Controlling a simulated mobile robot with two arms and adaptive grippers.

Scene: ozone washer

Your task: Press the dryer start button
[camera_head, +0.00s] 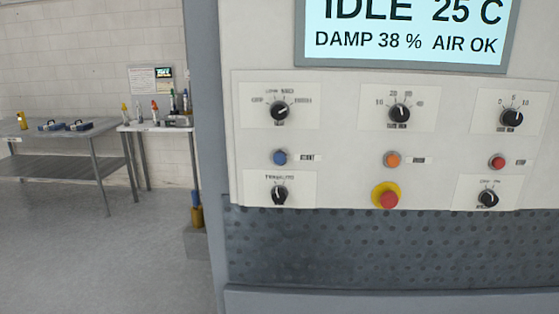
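A white control panel (336,137) fills the right of the head view. Its middle row holds a blue button (280,157), an orange button (392,159) and a red button (497,162), each with a small label on its right. These labels are too blurred to read, so I cannot tell which one is the start button. A larger red mushroom button (389,199) on a yellow ring sits below the orange one. The display (405,30) above reads IDLE, 25 C, DAMP 38 %, AIR OK. Neither of my grippers is in view.
Black rotary knobs (279,111) sit above and below the button row. A dimpled dark metal band (380,245) runs under the panel. At the left, a metal table (60,165) and a smaller stand with bottles stand by a tiled wall. The grey floor (100,260) there is clear.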

